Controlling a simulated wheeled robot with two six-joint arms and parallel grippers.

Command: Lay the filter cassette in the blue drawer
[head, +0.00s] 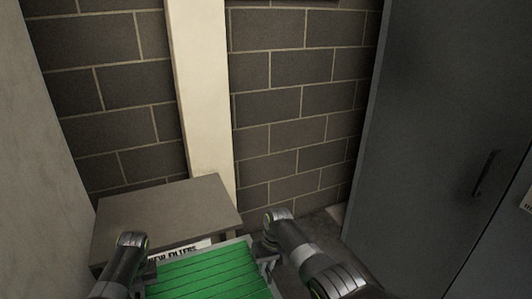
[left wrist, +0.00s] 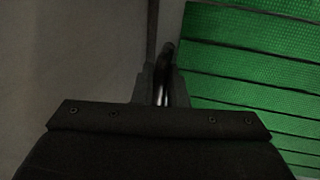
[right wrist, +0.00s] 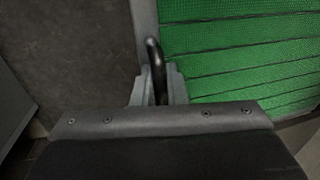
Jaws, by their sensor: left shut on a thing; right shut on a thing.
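The filter cassette (head: 210,276) is a green pleated panel in a grey frame, at the bottom middle of the head view. Its green pleats also fill the right part of the left wrist view (left wrist: 255,65) and of the right wrist view (right wrist: 235,50). My left gripper (left wrist: 160,88) is shut on a dark handle at one side of the cassette. My right gripper (right wrist: 158,85) is shut on the dark curved handle at the opposite side; it also shows in the head view (head: 268,262). No blue drawer is in view.
A grey-brown cabinet or stand (head: 165,212) with a partly hidden white label (head: 180,252) stands just beyond the cassette, against a block wall (head: 290,110) with a pale post (head: 203,100). A tall dark grey cabinet (head: 440,130) with a handle is at the right. A pale wall (head: 55,150) bounds the left.

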